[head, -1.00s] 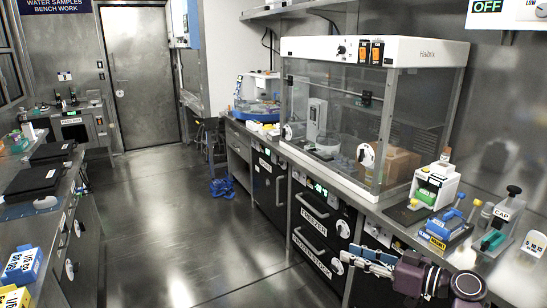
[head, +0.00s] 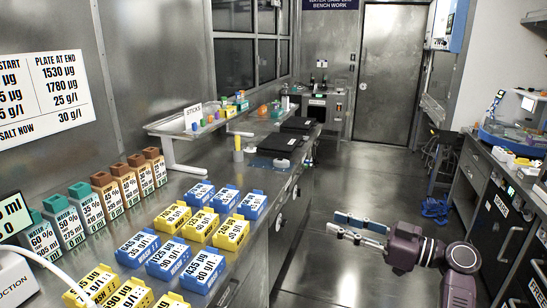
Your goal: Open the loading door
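A grey metal door (head: 388,75) stands closed in the far wall, beyond the aisle. It has a small handle on its left side. No label on it names it the loading door. My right gripper (head: 332,221) reaches in from the lower right over the aisle floor, far short of the door. Its two fingers point left, look apart, and hold nothing. My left gripper is out of view.
A long bench (head: 181,185) with several blue and yellow labelled boxes runs along the left. A counter with dark fronts (head: 490,234) lines the right. The floor (head: 345,185) between is clear, with a blue object (head: 434,208) near the right counter.

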